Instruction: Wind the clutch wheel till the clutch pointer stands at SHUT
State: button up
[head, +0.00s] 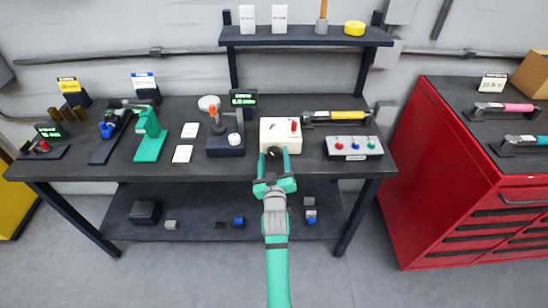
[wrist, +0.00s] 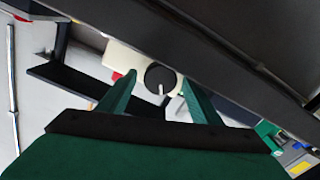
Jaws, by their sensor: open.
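The cream box (head: 281,128) stands at the front of the bench, right of centre. A dark round wheel (head: 274,151) is on its front face; I take it to be the clutch wheel. In the wrist view the wheel (wrist: 158,76) is a black disc with a pale bar. My gripper (head: 275,158) is open in front of the box, its two green fingers on either side of the wheel. In the wrist view the gripper (wrist: 158,86) shows small gaps beside the disc. Small red marks sit on the box top; the clutch pointer and its lettering are too small to read.
A switch box (head: 354,147) with coloured knobs stands to the right. Behind it is a yellow-handled tool (head: 336,117). A joystick unit (head: 226,141) with a green display stands to the left. A shelf (head: 305,37) is above; a red cabinet (head: 440,185) is at right.

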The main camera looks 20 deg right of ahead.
jog(key=shift+w, duration=0.15)
jog(key=c, duration=1.1)
jog(key=shift+m, duration=0.3)
jog(key=shift+d+m, duration=0.15)
jog(key=shift+m, duration=2.45)
jog(key=o, duration=1.1)
jog(key=shift+s, duration=0.2)
